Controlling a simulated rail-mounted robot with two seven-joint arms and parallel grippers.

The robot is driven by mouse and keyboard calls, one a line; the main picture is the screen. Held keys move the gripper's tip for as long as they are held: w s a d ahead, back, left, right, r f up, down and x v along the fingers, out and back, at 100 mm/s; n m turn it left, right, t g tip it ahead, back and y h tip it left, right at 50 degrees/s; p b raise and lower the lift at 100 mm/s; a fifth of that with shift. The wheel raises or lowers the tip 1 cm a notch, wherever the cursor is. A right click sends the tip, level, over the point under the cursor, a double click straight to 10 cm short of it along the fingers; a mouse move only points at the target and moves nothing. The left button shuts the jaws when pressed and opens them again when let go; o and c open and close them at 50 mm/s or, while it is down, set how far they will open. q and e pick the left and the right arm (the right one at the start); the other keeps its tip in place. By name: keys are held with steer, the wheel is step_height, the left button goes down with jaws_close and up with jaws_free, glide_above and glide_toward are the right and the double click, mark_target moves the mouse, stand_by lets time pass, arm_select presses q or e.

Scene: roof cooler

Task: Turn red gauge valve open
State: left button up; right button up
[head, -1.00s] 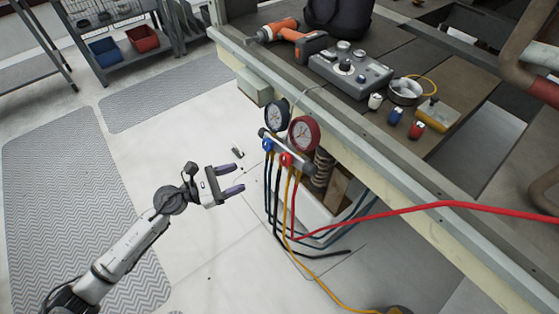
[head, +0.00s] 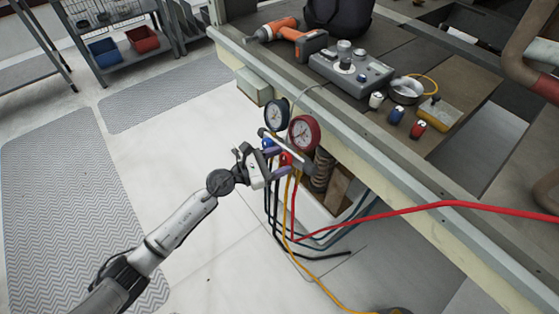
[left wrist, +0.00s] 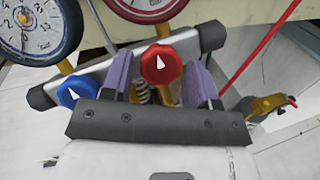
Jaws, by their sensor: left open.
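The red gauge valve (head: 285,159) is a round knob below the red gauge (head: 304,133) on the manifold at the bench's edge. In the left wrist view the red knob (left wrist: 161,63) has a white arrow mark pointing roughly up. My left gripper (head: 279,154) is open at the manifold. In the left wrist view its two purple fingers (left wrist: 161,82) stand on either side of the red knob, with a gap showing on each side. The blue knob (left wrist: 78,91) lies left of the left finger. My right gripper is not in view.
The blue gauge (head: 277,115) hangs beside the red one. Blue, black, yellow and red hoses hang below; a long red hose (head: 440,205) runs right. The bench holds an orange drill (head: 280,31) and a grey control box (head: 350,70). The floor at left is clear.

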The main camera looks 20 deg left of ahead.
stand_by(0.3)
arm_select(q)
steer(key=c, duration=0.6)
steer(key=shift+r+n+p, duration=0.15)
steer(key=shift+n+p, duration=0.35)
steer(key=shift+p, duration=0.1)
steer(key=shift+c, duration=0.2)
steer(key=n+t+y+p, duration=0.1)
steer(key=n+p, duration=0.2)
steer(key=n, duration=0.1)
steer(key=n+t+y+p, duration=0.1)
steer(key=n+y+p, duration=0.1)
steer(key=n+p, duration=0.2)
steer(key=n+t+y+p, duration=0.1)
steer(key=n+p, duration=0.3)
steer(key=shift+s+d+r+y, duration=0.15)
steer(key=shift+d+y, duration=0.15)
steer(key=n+y+p, duration=0.2)
steer(key=n+p, duration=0.3)
steer(key=n+y+p, duration=0.2)
steer(key=n+p, duration=0.3)
steer(key=shift+d+r+n, duration=0.15)
steer(key=shift+d+n, duration=0.05)
steer(key=shift+n, duration=0.2)
steer(key=shift+n+g+y+p, duration=0.45)
steer(key=shift+n+p, duration=0.45)
steer(key=shift+p, duration=0.3)
steer(key=shift+n+g+p, duration=0.25)
steer(key=shift+n+p, duration=0.45)
steer(key=shift+f, duration=0.2)
